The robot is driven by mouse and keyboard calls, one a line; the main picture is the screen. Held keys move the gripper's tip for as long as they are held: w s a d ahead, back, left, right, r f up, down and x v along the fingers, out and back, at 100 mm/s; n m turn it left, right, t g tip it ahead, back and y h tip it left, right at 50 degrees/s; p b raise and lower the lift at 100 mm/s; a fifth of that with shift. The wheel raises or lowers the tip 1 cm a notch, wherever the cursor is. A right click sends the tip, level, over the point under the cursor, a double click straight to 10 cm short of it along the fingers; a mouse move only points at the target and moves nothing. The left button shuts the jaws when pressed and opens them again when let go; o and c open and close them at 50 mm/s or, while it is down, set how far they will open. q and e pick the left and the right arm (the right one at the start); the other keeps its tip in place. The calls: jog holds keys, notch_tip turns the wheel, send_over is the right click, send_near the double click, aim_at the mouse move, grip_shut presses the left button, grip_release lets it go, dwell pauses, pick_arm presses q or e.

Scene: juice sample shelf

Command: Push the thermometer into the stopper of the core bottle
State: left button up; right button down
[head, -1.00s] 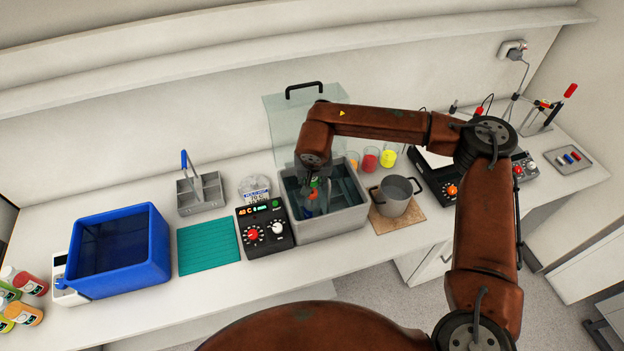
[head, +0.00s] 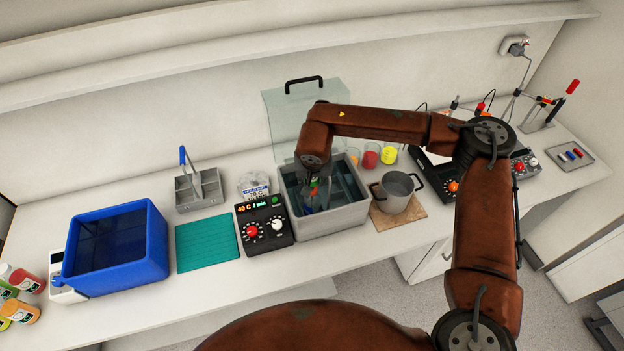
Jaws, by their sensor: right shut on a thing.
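My right gripper (head: 312,194) points down into the grey water bath (head: 330,228) at the middle of the bench. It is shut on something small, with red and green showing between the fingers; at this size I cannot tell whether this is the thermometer. The core bottle and its stopper cannot be made out; the gripper and the bath walls hide much of the inside. My left gripper is not in the head view.
The bath's clear lid (head: 300,115) stands open behind the gripper. A control box (head: 264,228) reading 40 C is left of the bath. A pot (head: 397,194) on a board is to its right. A blue tub (head: 118,255) and teal mat (head: 208,242) lie further left.

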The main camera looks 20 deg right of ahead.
jog(key=shift+f+b, duration=0.65)
jog(key=shift+f, duration=0.15)
dwell(0.5)
jog(key=shift+r, duration=0.1)
jog(key=c, duration=1.4)
grip_release()
jog(key=v, duration=1.2)
